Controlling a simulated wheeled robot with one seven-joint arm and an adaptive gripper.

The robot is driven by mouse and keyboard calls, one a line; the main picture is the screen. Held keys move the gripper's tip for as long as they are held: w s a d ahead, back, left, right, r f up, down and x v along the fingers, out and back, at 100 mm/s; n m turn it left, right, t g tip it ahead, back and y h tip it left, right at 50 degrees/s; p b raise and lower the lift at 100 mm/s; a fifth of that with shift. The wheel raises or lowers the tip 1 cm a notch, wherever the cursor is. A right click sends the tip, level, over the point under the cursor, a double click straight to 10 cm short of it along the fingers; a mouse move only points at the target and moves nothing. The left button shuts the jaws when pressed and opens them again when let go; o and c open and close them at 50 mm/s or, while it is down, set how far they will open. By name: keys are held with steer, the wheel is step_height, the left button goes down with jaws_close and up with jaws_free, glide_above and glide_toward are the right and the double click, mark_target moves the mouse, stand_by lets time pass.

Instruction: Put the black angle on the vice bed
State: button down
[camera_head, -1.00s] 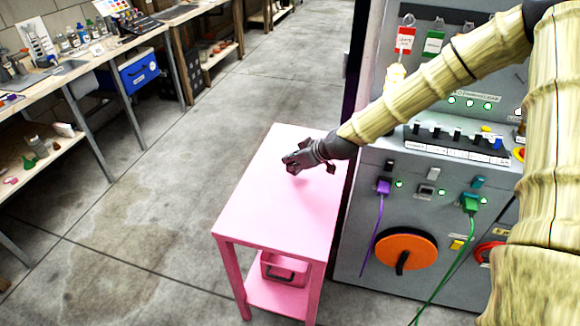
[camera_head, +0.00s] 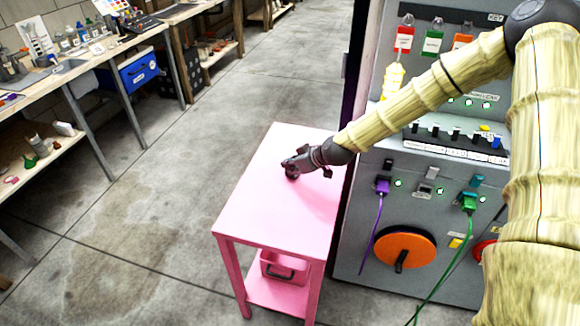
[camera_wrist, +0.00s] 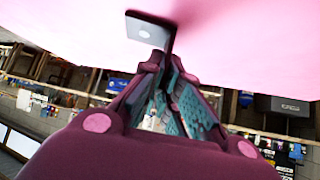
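The black angle (camera_wrist: 148,28) shows at the top middle of the wrist view as a dark L-shaped plate with a small pale hole. Its bent leg runs down between my fingertips. My gripper (camera_wrist: 161,66) is closed to a narrow gap on this leg. In the head view my gripper (camera_head: 289,167) is low over the far half of the pink table (camera_head: 262,205). The angle is too small there to tell apart from the dark fingers. I cannot make out the vice bed in either view.
A grey control cabinet (camera_head: 350,240) with plugs, cables and an orange disc stands close to the table's right side. A pink bin (camera_head: 283,268) sits on the lower shelf. Workbenches (camera_head: 100,60) line the left wall. The floor between is clear.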

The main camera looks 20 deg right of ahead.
steer(key=shift+f, duration=0.15)
steer(key=c, duration=1.6)
jaws_free()
steer(key=shift+c, duration=0.2)
steer(key=shift+r, duration=0.25)
